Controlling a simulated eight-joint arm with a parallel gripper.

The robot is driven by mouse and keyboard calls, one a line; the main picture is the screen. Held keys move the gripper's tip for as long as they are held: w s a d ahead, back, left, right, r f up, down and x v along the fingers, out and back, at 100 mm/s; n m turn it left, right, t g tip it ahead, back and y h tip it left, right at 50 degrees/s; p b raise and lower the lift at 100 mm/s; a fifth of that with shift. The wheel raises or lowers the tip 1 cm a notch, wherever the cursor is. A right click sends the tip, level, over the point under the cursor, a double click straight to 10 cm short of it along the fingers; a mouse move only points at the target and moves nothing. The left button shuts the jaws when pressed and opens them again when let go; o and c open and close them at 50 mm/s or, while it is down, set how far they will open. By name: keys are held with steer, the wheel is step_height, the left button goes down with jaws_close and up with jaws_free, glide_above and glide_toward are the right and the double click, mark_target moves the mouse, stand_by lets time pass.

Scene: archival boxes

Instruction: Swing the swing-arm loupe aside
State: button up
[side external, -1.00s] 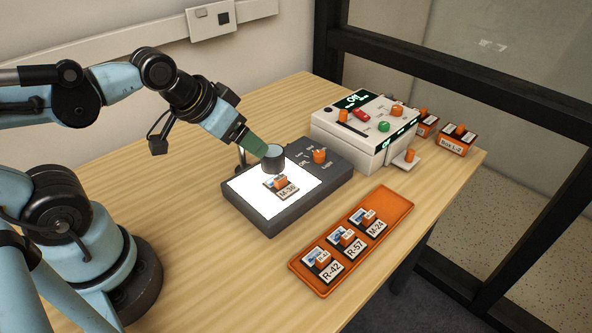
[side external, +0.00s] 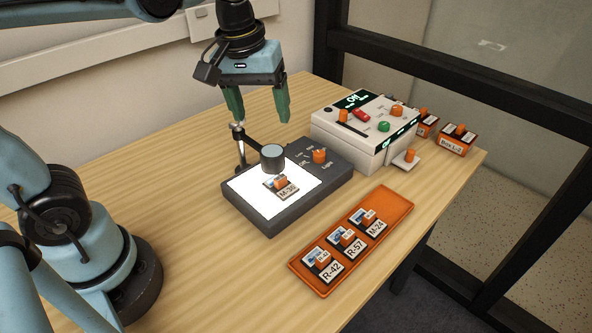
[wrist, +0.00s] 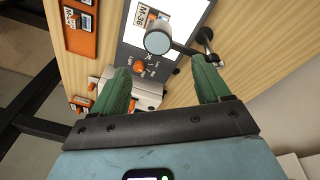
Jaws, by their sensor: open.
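An orange tray (side external: 395,204) with several labelled slides lies in front right of the light box. A white machine (side external: 350,145) with knobs stands behind it, with orange boxes (side external: 455,142) beyond. The table's left part is clear. A dark frame (side external: 430,68) borders the right.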

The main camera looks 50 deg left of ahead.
mark_target(272, 152)
steer(key=f, duration=0.3)
steer(key=w+f+n+g, duration=0.1)
steer(key=f, duration=0.3)
steer(key=f+n+g, duration=0.1)
steer(key=f, duration=0.2)
steer(key=shift+w+d+f, duration=0.15)
steer(key=shift+d+f, duration=0.1)
steer(key=shift+d, duration=0.15)
